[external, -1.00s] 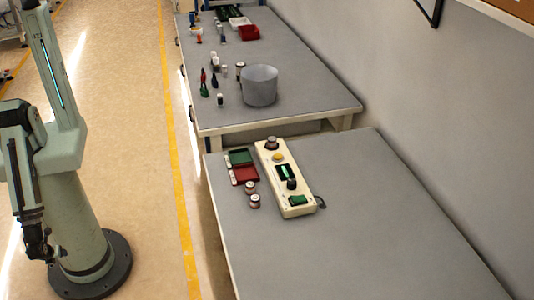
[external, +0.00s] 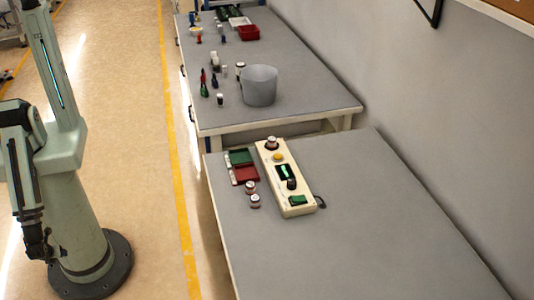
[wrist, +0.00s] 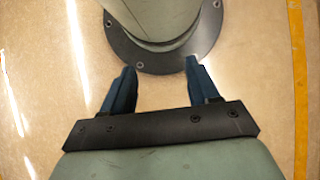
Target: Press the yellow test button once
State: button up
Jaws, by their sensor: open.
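The yellow test button (external: 278,157) sits near the far end of a cream control box (external: 300,211) on the near grey table. A dark display, a black knob (external: 291,184) and a green switch (external: 298,200) are on the nearer part of the box. My gripper (external: 42,252) hangs low over the floor beside my base, left of the table and far from the button. In the wrist view my gripper (wrist: 158,88) is open and empty, its two dark blue fingers apart above the floor.
A green tray (external: 240,157), a red tray (external: 246,174) and two small round parts (external: 252,194) lie left of the box. The near table's front and right are clear.

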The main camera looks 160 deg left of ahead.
grip_shut()
dwell(0.3)
dwell(1.2)
